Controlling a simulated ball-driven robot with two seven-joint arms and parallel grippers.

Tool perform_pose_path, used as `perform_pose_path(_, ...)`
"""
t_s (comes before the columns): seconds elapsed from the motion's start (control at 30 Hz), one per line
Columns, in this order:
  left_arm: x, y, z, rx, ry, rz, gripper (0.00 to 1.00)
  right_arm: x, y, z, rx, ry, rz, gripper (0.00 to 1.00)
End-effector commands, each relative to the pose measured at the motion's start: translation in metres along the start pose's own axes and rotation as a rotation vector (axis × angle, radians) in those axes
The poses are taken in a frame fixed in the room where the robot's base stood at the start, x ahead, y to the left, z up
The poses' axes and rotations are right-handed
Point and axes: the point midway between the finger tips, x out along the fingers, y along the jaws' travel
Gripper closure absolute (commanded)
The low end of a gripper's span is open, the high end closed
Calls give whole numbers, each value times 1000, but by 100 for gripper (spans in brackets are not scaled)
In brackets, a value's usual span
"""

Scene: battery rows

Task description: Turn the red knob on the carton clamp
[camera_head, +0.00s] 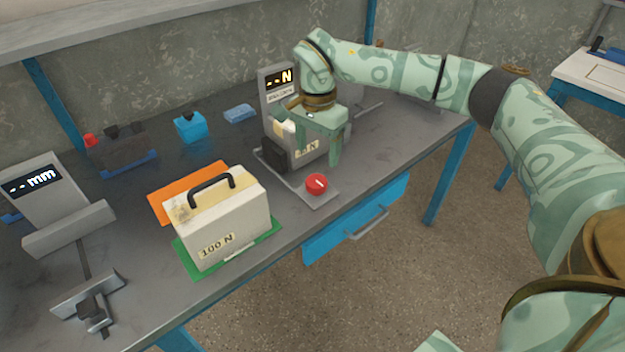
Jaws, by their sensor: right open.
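The red knob (317,184) sits at the front end of the grey carton clamp (312,199), near the table's front edge. A carton with a partly hidden "N" label (307,149) stands in the clamp, with a dark block (275,155) at its left. My right gripper (314,147) is open above and around the labelled carton, behind the knob and apart from it. One finger hangs down at the carton's right side; the other is partly hidden. The clamp's display (279,78) reads "--N". My left gripper is not in view.
A cream case (230,220) marked "100 N" with a black handle stands on a green mat (272,231), left of the clamp. An orange mat (161,205), blue items (190,127) and a "--mm" gauge (45,190) lie further left. A blue drawer (330,238) hangs below the tabletop.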

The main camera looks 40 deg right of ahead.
Motion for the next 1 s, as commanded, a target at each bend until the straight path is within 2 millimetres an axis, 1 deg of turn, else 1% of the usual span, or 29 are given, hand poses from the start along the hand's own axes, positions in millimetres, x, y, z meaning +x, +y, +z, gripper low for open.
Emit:
perform_pose_path(0.03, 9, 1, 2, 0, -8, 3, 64, 22, 0, 0, 0, -3, 7, 32)
perform_pose_path(0.1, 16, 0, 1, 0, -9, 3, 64, 39, 0, 0, 1, -2, 6, 32)
perform_pose_path(0.2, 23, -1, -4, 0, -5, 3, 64, 60, 0, 0, 0, -3, 5, 32)
perform_pose_path(0.3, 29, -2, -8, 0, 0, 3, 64, 75, 0, 0, 1, -2, 3, 32)
perform_pose_path(0.4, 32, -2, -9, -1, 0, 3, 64, 85, 0, 0, 1, -1, 1, 32)
perform_pose_path(0.5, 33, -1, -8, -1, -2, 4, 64, 89, 0, 0, 1, -1, -1, 32)
perform_pose_path(0.77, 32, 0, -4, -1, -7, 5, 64, 89, 0, 0, 1, -1, -2, 32)
perform_pose_path(0.8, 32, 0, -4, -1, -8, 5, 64, 89, 0, 0, 1, -1, -2, 35)
perform_pose_path(0.87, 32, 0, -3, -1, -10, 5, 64, 89, 0, 0, 1, -1, -2, 51)
perform_pose_path(0.9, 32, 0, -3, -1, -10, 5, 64, 89, 0, 0, 1, -1, -2, 62)
perform_pose_path(0.93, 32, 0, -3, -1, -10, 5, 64, 89, 0, 0, 1, -1, -2, 71)
perform_pose_path(0.97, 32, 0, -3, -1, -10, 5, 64, 89, 0, 0, 1, -1, -2, 77)
perform_pose_path(1.0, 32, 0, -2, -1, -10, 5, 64, 89, 0, 0, 1, -1, -2, 77)
